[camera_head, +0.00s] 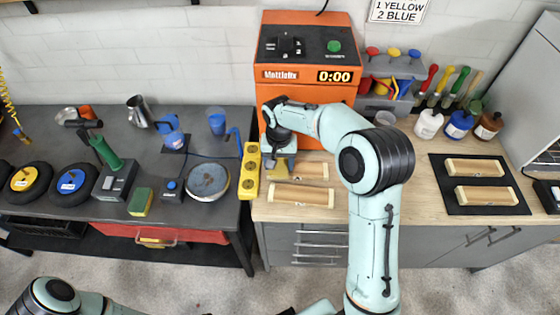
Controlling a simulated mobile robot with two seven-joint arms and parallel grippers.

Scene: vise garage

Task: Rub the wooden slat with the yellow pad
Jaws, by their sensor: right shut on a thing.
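My right gripper (279,150) points down at the left end of the wooden worktop. It is shut on a small block with a yellow pad (276,172) at its bottom. The pad is at the left ends of two pale wooden slats, the rear one (312,171) and the front one (300,196). I cannot tell whether the pad touches either slat. Two more wooden slats (474,168) (486,195) lie on a black mat (450,200) at the right. My left arm shows only at the bottom left; its gripper is out of view.
A yellow power strip (250,172) stands close left of the pad. An orange machine (306,60) reading 0:00 stands behind. Bottles (458,125) and coloured-handled brushes are at the back right. The grey left bench holds wheels, a round plate (208,180) and a yellow-green sponge (140,202).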

